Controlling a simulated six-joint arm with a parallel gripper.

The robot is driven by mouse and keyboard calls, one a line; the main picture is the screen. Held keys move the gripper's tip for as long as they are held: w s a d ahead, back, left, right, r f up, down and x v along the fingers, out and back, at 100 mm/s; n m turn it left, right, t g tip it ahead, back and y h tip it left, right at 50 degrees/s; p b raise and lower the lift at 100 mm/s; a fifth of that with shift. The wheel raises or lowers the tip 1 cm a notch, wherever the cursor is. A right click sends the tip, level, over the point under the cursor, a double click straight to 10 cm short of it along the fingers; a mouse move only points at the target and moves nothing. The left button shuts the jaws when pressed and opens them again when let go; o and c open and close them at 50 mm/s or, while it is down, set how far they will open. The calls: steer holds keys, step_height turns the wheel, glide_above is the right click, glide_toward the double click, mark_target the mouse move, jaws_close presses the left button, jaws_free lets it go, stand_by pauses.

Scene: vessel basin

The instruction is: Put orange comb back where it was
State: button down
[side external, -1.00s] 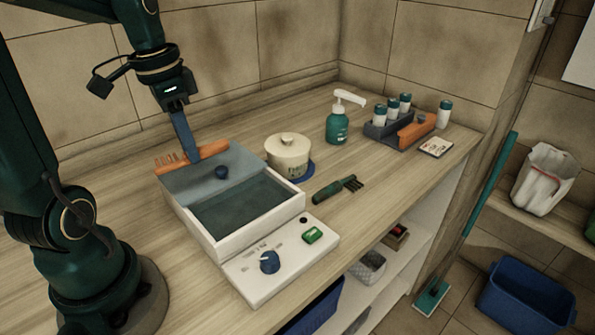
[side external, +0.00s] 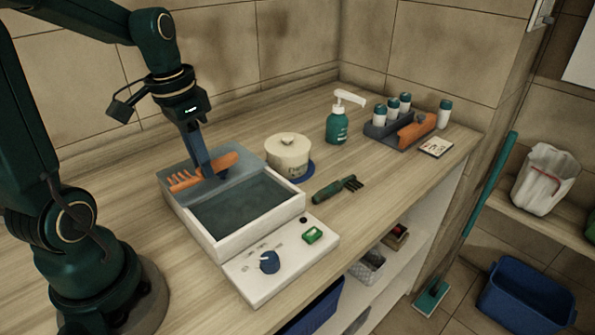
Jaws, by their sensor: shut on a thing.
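The orange comb (side external: 222,163) is in my gripper (side external: 208,170), which is shut on it. The comb's teeth point left and its handle lies to the right of the fingers. It is over the raised grey lid area at the back of the white basin (side external: 268,222); I cannot tell whether it touches that surface. The fingers hide the middle of the comb and the blue knob seen there before.
A lidded cream pot (side external: 288,155) stands right of the basin, with a green-handled fork (side external: 336,189) in front. A teal pump bottle (side external: 338,124) and a grey rack (side external: 383,131) with bottles and an orange piece stand farther right. A control panel (side external: 280,262) adjoins the basin. Bare counter lies left.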

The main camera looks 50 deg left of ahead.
glide_above(247, 214)
steer(key=f, duration=0.4)
steer(key=shift+s+d+f, duration=0.1)
steer(key=shift+s, duration=0.1)
steer(key=shift+f, duration=1.75)
steer(key=shift+f, duration=0.2)
steer(key=c, duration=0.7)
jaws_free()
